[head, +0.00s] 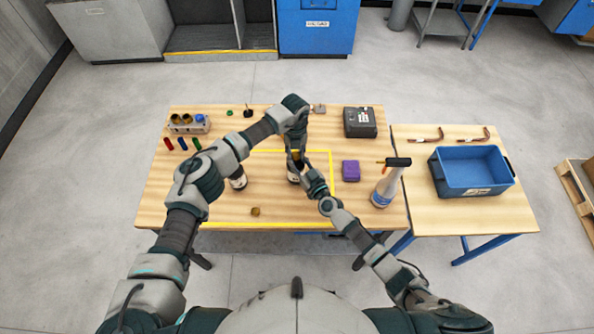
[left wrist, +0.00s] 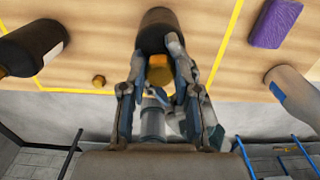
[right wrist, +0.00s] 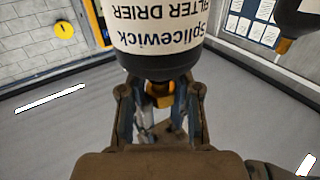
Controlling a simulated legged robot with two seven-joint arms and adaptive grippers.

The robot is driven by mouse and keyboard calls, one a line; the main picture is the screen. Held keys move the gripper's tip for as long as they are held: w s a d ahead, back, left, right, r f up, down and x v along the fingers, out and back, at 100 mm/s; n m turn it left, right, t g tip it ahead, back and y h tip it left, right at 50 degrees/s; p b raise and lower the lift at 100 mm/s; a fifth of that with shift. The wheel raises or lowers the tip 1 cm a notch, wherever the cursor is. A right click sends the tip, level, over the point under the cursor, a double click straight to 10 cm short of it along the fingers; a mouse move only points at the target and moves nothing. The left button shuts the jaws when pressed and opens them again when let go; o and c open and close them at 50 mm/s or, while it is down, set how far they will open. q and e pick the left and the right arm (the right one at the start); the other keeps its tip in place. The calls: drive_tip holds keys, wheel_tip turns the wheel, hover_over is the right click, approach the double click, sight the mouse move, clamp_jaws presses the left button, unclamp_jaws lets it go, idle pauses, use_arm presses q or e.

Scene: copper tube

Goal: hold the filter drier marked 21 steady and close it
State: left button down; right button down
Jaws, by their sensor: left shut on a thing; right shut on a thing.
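The filter drier (head: 293,175) stands inside the yellow outline, largely hidden by my grippers. In the right wrist view its white label (right wrist: 155,28) reads "Splicewick FILTER DRIER" upside down; no number 21 shows. My left gripper (head: 296,154) comes from above and is shut on the brass cap (left wrist: 159,70) at the drier's end. I cannot tell whether the cap is fully seated.
Another dark drier (head: 238,181) stands to the left, and a loose brass cap (head: 255,211) lies in front. A purple block (head: 350,170), a spray bottle (head: 388,184) and a black case (head: 360,122) are on the right. A blue bin (head: 472,171) sits on the side table.

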use_arm(q)
drive_tip(key=shift+s+d+f, duration=0.2)
drive_tip(key=shift+s, duration=0.05)
idle(0.7)
drive_tip(key=c, duration=0.8)
unclamp_jaws()
drive_tip(key=shift+c, duration=0.2)
drive_tip(key=shift+w+a, duration=0.1)
drive_tip(key=shift+w, duration=0.05)
drive_tip(key=shift+r, duration=0.1)
drive_tip(key=shift+r, duration=0.2)
wheel_tip(320, 180, up, 4)
drive_tip(key=shift+w+a+r, duration=0.1)
drive_tip(key=shift+c, duration=0.3)
